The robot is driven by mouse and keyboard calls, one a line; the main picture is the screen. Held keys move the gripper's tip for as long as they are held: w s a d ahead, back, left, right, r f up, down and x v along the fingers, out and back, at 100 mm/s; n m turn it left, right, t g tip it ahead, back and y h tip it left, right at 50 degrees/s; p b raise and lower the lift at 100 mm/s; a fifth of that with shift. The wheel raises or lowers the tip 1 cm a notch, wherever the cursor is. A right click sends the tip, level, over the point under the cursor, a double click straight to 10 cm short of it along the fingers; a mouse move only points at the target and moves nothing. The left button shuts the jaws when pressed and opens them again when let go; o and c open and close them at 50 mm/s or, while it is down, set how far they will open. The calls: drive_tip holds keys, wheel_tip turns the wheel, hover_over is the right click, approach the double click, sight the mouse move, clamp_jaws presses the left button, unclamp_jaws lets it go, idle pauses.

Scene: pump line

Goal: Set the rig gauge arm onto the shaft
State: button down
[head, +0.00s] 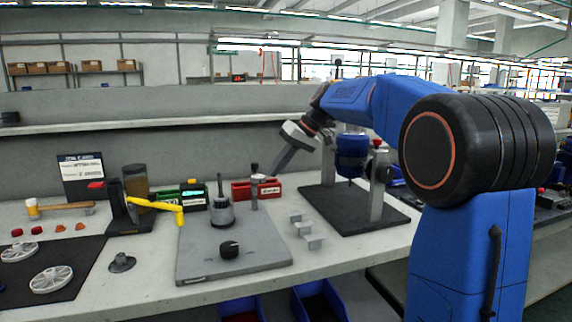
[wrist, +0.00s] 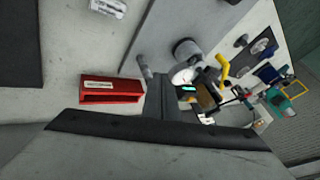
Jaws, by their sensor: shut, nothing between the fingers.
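The grey rig plate (head: 200,262) lies mid-bench. On it stands a grey cylindrical unit with a thin upright shaft (head: 221,185); its round body also shows in the wrist view (wrist: 187,50). Right of it, a slim post (head: 254,193) carries a pale round gauge head (head: 258,178). Which way the gauge arm points is too small to tell. My gripper (head: 275,172) is shut and empty, close to the right of the gauge head; its fingers show in the wrist view (wrist: 168,82).
A dark pump stand (head: 340,212) is at right, with small grey blocks (head: 303,229) between.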

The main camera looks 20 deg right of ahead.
sight(255, 176)
drive_tip(key=shift+s+a, duration=0.1)
drive_tip(key=shift+a, duration=0.3)
drive_tip(key=shift+s+a, duration=0.1)
drive_tip(key=a+m+t+h, duration=0.1)
drive_tip(key=a+m, duration=0.1)
drive_tip(key=m, duration=0.1)
drive_tip(key=s+a+m+t+h, duration=0.1)
drive_tip(key=a+m+t, duration=0.1)
drive_tip(key=a+m, duration=0.1)
drive_tip(key=shift+s+h, duration=0.2)
drive_tip(key=shift+h, duration=0.1)
drive_tip(key=shift+w+a+m+t+h, duration=0.25)
drive_tip(key=shift+a+m+h, duration=0.2)
drive_tip(key=shift+a+m, duration=0.45)
drive_tip(key=shift+w+a+m+t+h, duration=0.15)
drive_tip(key=shift+w+a+m+h, duration=0.35)
drive_tip(key=shift+a, duration=0.65)
drive_tip(key=shift+s+a+r, duration=0.1)
